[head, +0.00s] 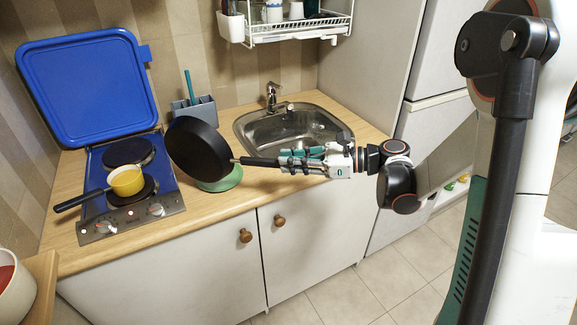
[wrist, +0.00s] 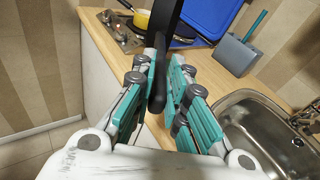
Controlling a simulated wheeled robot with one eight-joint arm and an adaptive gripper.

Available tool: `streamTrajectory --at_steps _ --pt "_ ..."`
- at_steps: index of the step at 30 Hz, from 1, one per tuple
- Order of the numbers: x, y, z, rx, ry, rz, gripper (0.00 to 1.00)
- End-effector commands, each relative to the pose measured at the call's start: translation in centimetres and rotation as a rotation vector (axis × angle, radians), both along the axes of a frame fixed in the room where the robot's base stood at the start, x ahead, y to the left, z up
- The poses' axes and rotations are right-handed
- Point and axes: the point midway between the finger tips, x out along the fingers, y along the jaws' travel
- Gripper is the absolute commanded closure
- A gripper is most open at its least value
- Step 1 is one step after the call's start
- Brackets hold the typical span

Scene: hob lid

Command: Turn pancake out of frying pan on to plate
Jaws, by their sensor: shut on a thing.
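The black frying pan (head: 197,150) is tilted steeply above the counter, left of the sink. My gripper (head: 287,163) is shut on its black handle, which also shows between the fingers in the wrist view (wrist: 160,65). I cannot see the pancake in either view.
The hob (head: 130,190) with its blue lid (head: 88,85) raised is at the left. A yellow saucepan (head: 126,181) stands on it. A grey holder (head: 195,108) stands behind the pan. The sink (head: 295,128) is at the right, under a wire dish rack (head: 300,27).

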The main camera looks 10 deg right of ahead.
Motion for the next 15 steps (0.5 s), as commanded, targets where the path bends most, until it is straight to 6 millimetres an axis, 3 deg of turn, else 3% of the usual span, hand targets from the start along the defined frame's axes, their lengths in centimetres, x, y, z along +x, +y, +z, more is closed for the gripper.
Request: streamTrajectory --at_steps 15 --pt "3.4 -2.3 -2.0 0.193 0.282 -0.001 1.00"
